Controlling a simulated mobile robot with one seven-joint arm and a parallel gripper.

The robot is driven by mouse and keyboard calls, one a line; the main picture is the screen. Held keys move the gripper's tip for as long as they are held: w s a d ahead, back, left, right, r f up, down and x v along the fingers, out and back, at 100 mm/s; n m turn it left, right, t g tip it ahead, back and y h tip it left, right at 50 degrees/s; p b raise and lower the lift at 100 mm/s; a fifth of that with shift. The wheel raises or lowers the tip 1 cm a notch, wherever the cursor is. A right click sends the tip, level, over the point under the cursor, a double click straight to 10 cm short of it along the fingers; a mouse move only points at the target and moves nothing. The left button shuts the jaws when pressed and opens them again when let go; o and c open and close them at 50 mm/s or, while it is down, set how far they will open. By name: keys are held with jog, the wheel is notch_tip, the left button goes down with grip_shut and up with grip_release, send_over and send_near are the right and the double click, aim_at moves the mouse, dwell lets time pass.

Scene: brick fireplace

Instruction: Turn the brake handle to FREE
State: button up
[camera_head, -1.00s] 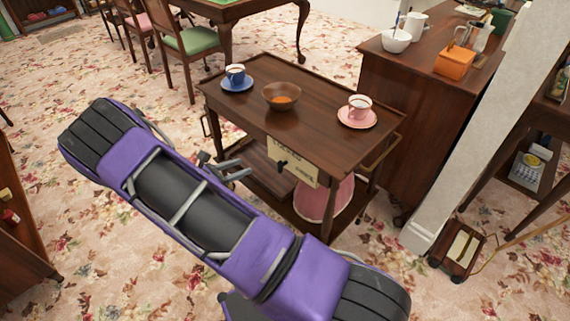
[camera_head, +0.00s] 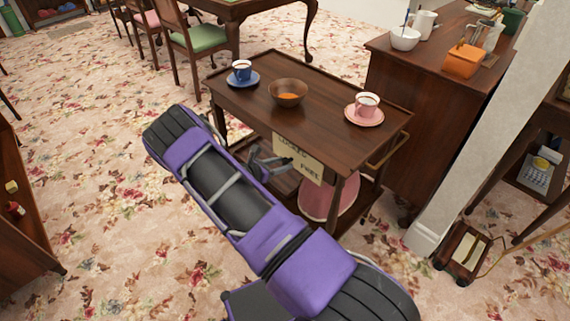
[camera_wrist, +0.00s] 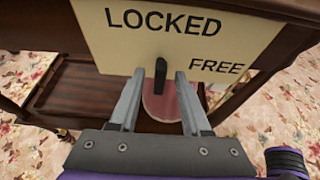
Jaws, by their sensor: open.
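The brake handle (camera_wrist: 160,76) is a short black lever on a cream plate (camera_wrist: 215,30) in the wrist view. The plate also shows on the side of the wooden tea trolley in the head view (camera_head: 302,160); the handle is hidden or too small to tell there. My gripper (camera_wrist: 160,78) is open, one finger on each side of the handle's lower part, with gaps still visible. It also shows in front of the trolley in the head view (camera_head: 285,160).
The trolley top (camera_head: 325,98) carries a blue cup (camera_head: 241,71), a brown bowl (camera_head: 288,92) and a pink cup (camera_head: 366,104). A round pink thing (camera_head: 325,195) is on its lower shelf. A cabinet (camera_head: 410,120) stands close at right.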

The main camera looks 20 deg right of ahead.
jog(key=shift+x, duration=1.05)
grip_shut()
